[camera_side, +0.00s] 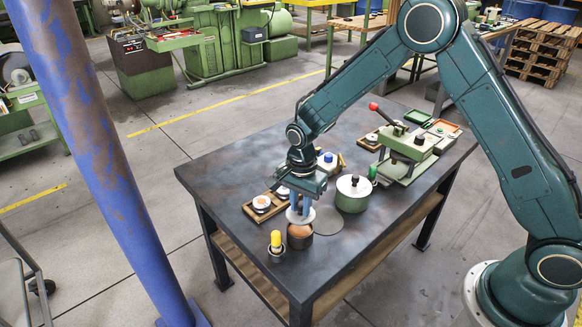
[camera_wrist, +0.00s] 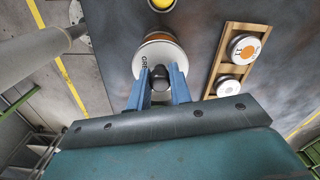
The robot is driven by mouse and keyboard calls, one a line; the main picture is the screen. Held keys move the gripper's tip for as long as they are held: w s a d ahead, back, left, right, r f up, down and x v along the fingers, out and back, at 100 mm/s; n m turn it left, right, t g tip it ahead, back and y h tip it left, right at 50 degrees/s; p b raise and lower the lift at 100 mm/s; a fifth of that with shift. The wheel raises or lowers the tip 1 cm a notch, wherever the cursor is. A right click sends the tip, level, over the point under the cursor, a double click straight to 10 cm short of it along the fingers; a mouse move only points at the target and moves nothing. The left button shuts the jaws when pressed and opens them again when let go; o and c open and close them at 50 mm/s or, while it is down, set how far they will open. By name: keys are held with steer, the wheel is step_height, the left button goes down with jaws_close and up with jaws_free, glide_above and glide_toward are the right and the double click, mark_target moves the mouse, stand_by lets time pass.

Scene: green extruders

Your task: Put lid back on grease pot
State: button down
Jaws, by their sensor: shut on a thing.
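The grease pot (camera_side: 300,243) stands near the front edge of the dark table, open, with orange-brown grease showing at its top. My gripper (camera_side: 300,203) points down above it, blue fingers shut on the dark knob of the white lid (camera_side: 291,216). The lid looks roughly level and hangs just above the pot, a little toward its back edge. In the wrist view my gripper (camera_wrist: 160,84) grips the knob, and the lid (camera_wrist: 172,58) shows part of its lettering. A strip of the pot (camera_wrist: 158,37) shows beyond the lid; the rest is hidden.
A small cup with a yellow-topped item (camera_side: 276,243) stands close left of the pot. A wooden tray (camera_side: 259,216) with round white-topped tins lies behind. A lidded green-and-white pot (camera_side: 352,194) stands to the right, near a green press (camera_side: 407,150). The table's front right is clear.

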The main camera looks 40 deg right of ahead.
steer(key=shift+f, duration=1.95)
steer(key=shift+f, duration=0.2)
stand_by(0.9)
steer(key=c, duration=0.7)
jaws_free()
steer(key=shift+r, duration=0.2)
steer(key=shift+r, duration=3.3)
steer(key=shift+c, duration=0.2)
